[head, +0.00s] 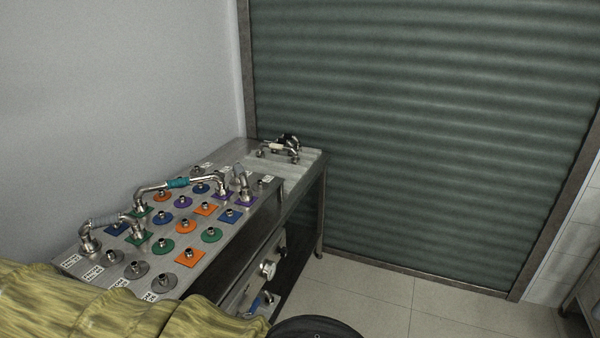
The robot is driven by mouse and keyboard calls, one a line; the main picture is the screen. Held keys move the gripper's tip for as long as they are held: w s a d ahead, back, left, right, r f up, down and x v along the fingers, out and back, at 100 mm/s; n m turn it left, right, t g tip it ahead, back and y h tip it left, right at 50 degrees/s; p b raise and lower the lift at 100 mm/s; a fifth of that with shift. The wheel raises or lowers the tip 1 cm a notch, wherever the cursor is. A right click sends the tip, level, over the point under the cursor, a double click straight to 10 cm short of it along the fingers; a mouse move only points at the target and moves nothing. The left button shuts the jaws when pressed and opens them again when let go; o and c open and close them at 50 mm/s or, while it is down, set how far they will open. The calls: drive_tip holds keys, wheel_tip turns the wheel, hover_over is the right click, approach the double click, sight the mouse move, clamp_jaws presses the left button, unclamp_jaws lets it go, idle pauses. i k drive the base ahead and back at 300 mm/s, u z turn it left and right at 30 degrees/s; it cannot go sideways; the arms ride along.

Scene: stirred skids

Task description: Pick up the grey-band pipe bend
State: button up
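A pipe bend with a light grey band (103,220) sits at the near left end of the steel panel, its two ends on ports there. Another bend with a blue-grey band (238,170) stands at the panel's far right, near purple plates. I cannot tell for sure which one is the grey-band bend. A bend with a teal band (178,183) spans from a green plate at left to a purple plate at right. My gripper is not in view.
The steel panel (222,256) carries several ports on coloured plates. Beyond it, a bend with a whitish band (277,147) and dark-banded pipework (290,140) lie on a shelf. Yellow ribbed material (120,312) covers the lower left. Floor (370,305) is clear before the green shutter (430,130).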

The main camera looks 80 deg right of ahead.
sight(239, 175)
drive_tip(key=z, duration=1.75)
